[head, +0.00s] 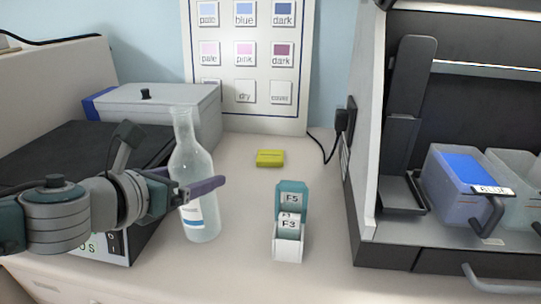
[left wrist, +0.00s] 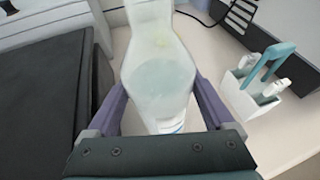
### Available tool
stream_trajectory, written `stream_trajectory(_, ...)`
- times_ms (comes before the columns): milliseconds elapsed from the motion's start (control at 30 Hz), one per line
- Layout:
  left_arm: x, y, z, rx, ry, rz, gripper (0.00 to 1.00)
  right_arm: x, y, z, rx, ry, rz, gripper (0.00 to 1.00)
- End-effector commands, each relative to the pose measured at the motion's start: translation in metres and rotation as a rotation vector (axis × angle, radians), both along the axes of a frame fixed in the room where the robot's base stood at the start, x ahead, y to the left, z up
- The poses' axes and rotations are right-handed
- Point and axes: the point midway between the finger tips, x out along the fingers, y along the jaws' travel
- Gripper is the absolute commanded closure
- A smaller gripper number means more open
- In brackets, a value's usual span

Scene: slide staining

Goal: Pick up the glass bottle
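The clear glass bottle (head: 197,165) stands upright on the counter, with a pale label low on its body. It also fills the upper middle of the left wrist view (left wrist: 158,75). My left gripper (head: 190,184) is level around the bottle's body, with one purple finger crossing in front of it and the other mostly behind it. In the left wrist view my left fingers (left wrist: 160,98) lie on both sides of the glass, very close to it. Whether they press on it I cannot tell. My right gripper is not in view.
A slide holder (head: 289,246) with teal top and labelled slides stands right of the bottle. A yellow block (head: 270,158) lies behind. A black-topped device (head: 60,160) is close on the left. A dark rack with a blue-filled container (head: 462,185) stands at right.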

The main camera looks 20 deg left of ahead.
Motion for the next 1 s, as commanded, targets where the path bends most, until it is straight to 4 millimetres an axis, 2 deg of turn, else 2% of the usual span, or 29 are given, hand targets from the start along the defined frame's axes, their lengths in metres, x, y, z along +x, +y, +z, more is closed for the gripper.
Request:
stream_trajectory(67, -0.0001, 0.0001, 0.0000, 0.000, 0.000, 0.000, 0.24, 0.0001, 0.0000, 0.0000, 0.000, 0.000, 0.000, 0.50)
stream_trajectory(733, -0.0002, 0.0001, 0.0003, 0.000, 0.000, 0.000, 0.99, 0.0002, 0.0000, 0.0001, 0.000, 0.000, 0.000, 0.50)
stream_trajectory(1000, 0.0010, 0.0002, 0.0024, 0.000, -0.005, 0.000, 1.00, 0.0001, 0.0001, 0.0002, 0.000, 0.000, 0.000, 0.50)
